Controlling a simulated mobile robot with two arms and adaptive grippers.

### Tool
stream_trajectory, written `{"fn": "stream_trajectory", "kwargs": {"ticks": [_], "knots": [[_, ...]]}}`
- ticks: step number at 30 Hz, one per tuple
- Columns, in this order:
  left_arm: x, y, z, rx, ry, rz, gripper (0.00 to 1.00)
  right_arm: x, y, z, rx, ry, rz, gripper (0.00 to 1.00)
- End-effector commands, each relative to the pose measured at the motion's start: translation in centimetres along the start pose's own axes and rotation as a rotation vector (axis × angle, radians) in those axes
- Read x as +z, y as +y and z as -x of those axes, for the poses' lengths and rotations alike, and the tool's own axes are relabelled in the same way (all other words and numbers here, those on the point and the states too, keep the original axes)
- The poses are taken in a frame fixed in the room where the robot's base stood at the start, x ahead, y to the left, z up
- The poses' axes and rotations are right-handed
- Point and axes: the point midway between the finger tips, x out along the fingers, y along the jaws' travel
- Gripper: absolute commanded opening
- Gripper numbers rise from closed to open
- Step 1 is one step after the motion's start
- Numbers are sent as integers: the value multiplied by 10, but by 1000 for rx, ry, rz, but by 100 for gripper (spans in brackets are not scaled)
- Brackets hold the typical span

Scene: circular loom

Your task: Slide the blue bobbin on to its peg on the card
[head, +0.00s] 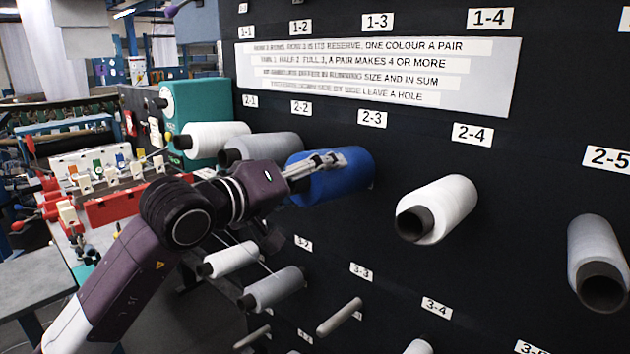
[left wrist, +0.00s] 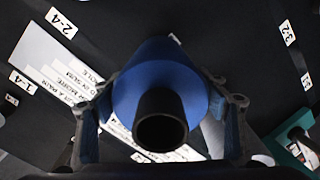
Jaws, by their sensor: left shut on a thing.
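The blue bobbin (head: 345,176) is at the 2-3 position on the dark card (head: 420,170), lying along the peg direction with its far end close to the card. My left gripper (head: 330,161) is shut around its sides. In the left wrist view the blue bobbin (left wrist: 160,85) sits between the two fingers, its dark core end towards the camera. The peg behind it is hidden, so I cannot tell how far on it the bobbin is. My right gripper is in neither view.
A white bobbin (head: 438,209) sits at 2-4 and a grey one (head: 597,262) at 2-5. A grey bobbin (head: 262,147) and a white one (head: 212,138) are left of the blue one. A bare peg (head: 340,317) sticks out below.

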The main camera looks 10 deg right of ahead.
Motion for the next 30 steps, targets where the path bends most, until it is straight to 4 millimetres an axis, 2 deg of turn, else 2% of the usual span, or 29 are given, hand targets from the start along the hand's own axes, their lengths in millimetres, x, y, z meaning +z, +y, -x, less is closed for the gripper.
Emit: {"fn": "stream_trajectory", "kwargs": {"ticks": [2, 3, 7, 16, 20, 23, 30], "knots": [[-2, 4, -2, 8, 5, -2, 10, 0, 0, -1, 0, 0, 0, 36], [-2, 4, -1, 8, 5, -2, 72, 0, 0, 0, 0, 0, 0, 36], [-2, 3, -1, 6, 4, -1, 86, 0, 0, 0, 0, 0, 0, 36], [2, -3, -2, -5, -4, 2, 88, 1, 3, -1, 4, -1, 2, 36], [0, -2, 6, -4, -1, 1, 88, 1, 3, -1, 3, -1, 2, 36], [-1, -2, 19, -2, 1, -2, 88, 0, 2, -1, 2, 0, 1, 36], [-1, -1, 69, -1, 3, -3, 88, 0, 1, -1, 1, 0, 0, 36]]}}
